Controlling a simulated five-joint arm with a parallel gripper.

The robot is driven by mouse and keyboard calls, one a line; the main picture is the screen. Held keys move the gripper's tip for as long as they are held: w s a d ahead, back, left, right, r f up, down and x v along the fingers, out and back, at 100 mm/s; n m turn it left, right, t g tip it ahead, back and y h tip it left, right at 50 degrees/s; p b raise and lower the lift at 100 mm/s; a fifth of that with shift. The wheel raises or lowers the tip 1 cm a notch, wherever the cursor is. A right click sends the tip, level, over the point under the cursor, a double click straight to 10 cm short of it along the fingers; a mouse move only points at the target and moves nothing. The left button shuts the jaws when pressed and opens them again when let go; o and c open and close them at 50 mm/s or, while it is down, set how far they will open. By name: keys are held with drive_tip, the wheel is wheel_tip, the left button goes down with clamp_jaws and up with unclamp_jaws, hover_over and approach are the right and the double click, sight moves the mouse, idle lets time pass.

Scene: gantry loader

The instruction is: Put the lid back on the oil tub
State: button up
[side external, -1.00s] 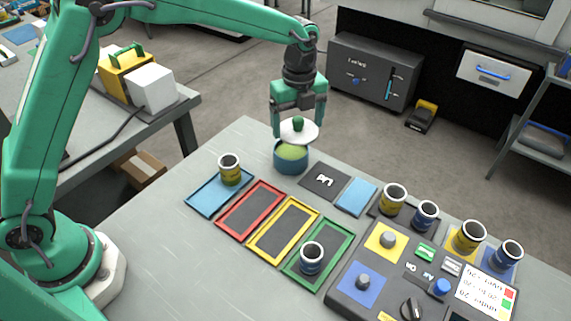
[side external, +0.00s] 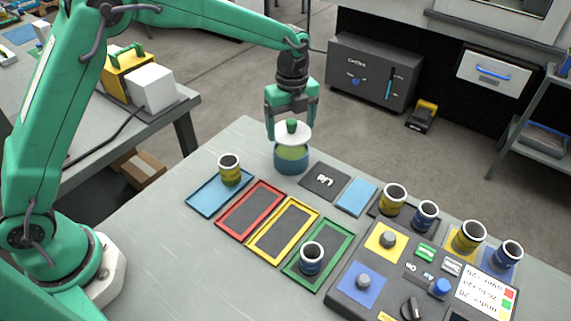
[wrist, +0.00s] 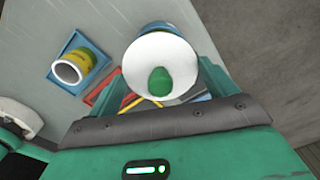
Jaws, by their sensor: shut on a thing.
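The oil tub (side external: 291,164) is a round blue container with yellow-green contents, standing upright on the table. My gripper (side external: 291,123) points down above it and is shut on the lid's green knob (side external: 292,126). The white round lid (side external: 303,135) hangs over the tub's mouth, roughly level, with a gap showing the contents below. In the wrist view, the lid (wrist: 180,60) and its knob (wrist: 160,82) show in front of my gripper, and the lid hides most of the tub, whose blue edge (wrist: 155,25) peeks out behind.
A blue tray (side external: 203,204) with a yellow tin (side external: 230,176) stands left of the tub. Red (side external: 230,227), yellow (side external: 262,246) and green (side external: 330,268) trays lie in front; the green one holds a blue tin (side external: 312,264). A dark marked plate (side external: 316,188) lies close right.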

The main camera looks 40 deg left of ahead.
sight(291, 137)
drive_tip(key=shift+f, duration=2)
drive_tip(key=shift+f, duration=0.2)
drive_tip(key=o, duration=0.8)
drive_tip(key=shift+o, duration=0.2)
drive_tip(key=shift+r, duration=0.1)
drive_tip(key=shift+r, duration=4.4)
